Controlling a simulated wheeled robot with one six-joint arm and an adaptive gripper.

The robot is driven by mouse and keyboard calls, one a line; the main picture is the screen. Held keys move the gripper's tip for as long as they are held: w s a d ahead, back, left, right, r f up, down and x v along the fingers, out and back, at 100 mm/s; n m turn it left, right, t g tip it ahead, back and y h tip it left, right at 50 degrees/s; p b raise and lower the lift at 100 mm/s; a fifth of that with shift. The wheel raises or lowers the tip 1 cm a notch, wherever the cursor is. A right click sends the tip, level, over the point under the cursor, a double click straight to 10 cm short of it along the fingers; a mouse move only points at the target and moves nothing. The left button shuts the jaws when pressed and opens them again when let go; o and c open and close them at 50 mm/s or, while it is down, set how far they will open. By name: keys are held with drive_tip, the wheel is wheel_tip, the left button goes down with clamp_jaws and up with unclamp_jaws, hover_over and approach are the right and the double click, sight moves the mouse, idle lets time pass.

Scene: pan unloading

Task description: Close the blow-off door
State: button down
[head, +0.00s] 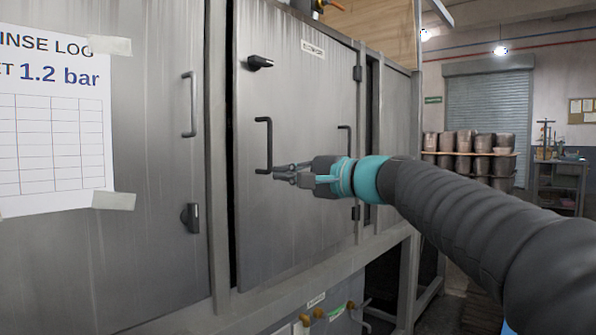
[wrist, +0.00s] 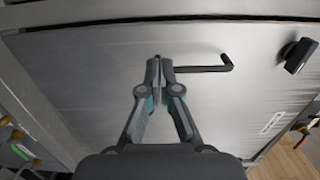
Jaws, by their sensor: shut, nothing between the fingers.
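The blow-off door (head: 290,215) is the grey steel panel in the middle of the head view, with a small label too small to read surely. A dark gap runs down its left edge, so it stands slightly ajar. Its black bar handle (head: 269,140) is on its left half, and a dark latch (head: 259,62) sits above. My gripper (head: 277,172) is shut and empty, its tips at the handle's lower end. In the wrist view the closed fingers (wrist: 159,68) point at the door face (wrist: 90,75), beside the handle (wrist: 205,69). I cannot tell whether they touch.
Left is another steel door (head: 150,200) with a handle and a taped rinse log (head: 52,125). A frame beam (head: 370,245) runs below the doors, with valves (head: 318,313) underneath. Stacked pans (head: 470,142) and a roller shutter (head: 488,95) stand at the back right.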

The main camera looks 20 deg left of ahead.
sight(245, 170)
drive_tip(key=p+x, duration=0.1)
drive_tip(key=x, duration=0.7)
drive_tip(key=shift+w+a+p, duration=0.15)
drive_tip(key=shift+a+p, duration=0.1)
drive_tip(key=shift+p, duration=0.15)
